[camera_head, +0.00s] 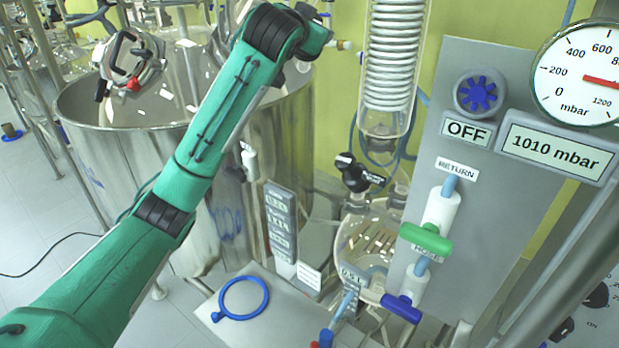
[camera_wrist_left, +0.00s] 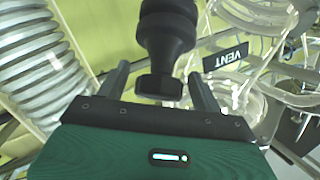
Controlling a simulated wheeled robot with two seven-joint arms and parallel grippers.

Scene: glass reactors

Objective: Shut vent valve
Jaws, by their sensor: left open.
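In the left wrist view a black knob (camera_wrist_left: 167,35) with a flat block at its near end stands between the fingers of my left gripper (camera_wrist_left: 157,72). The gripper is open, with one finger on each side of the knob; I cannot tell whether either touches it. A black label reading VENT (camera_wrist_left: 225,57) is just right of the knob. In the head view my green left arm reaches up to the top middle, and its gripper is hidden there behind the arm. I cannot make out the vent knob in the head view. My right gripper is in neither view.
A glass coil condenser (camera_head: 393,60) stands right of my arm, above a glass vessel (camera_head: 365,245). A grey panel (camera_head: 500,230) carries a gauge (camera_head: 575,95), a blue OFF knob (camera_head: 478,93) and a green handle (camera_head: 426,238). A steel tank (camera_head: 110,150) stands left.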

